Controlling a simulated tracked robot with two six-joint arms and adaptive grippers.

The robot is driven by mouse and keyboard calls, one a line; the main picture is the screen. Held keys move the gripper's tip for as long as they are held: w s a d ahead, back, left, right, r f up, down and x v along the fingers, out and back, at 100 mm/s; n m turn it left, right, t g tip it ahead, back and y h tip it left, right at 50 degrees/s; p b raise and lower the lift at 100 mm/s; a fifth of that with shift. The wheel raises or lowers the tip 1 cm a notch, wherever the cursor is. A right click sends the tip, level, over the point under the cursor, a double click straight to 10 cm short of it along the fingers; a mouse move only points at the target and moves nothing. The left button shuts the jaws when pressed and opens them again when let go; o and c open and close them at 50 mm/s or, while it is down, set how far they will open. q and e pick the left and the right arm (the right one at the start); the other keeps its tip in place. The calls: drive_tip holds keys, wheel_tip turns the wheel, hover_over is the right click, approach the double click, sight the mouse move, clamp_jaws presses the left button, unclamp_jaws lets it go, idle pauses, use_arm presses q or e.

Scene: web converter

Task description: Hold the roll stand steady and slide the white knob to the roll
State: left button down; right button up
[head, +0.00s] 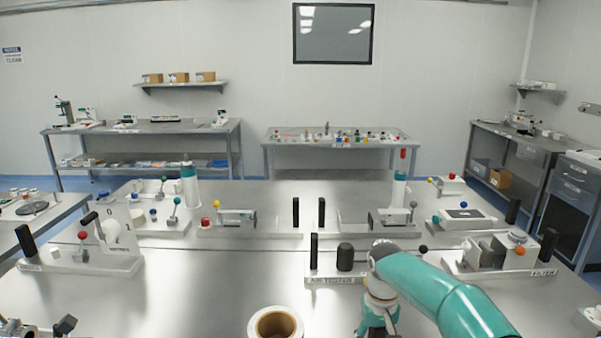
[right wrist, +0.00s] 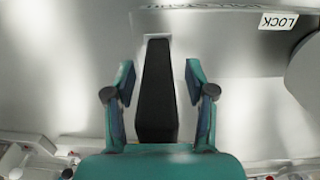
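A roll (head: 258,331) with a white rim and brown core is cut off by the bottom edge of the head view. The rest of its stand is hidden there, and I cannot pick out a white knob for certain. My right gripper (right wrist: 157,85) is open in the right wrist view. A black upright handle (right wrist: 156,100) stands between its fingers, with a gap on each side. In the head view my right arm comes in from the right and ends at the lower edge, right of the roll; the fingertips are not visible.
An air tester stand (head: 335,280) with black posts is just behind my right arm. A stand with a red knob (head: 82,235) is at the left, and another with an orange knob (head: 520,251) at the right.

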drive_tip(key=shift+r, duration=0.2)
wheel_tip(320, 180, up, 11)
drive_tip(key=shift+w+r, duration=0.1)
drive_tip(key=shift+w, duration=0.05)
drive_tip(key=shift+r, duration=0.25)
drive_tip(key=shift+d+f, duration=0.1)
idle(0.5)
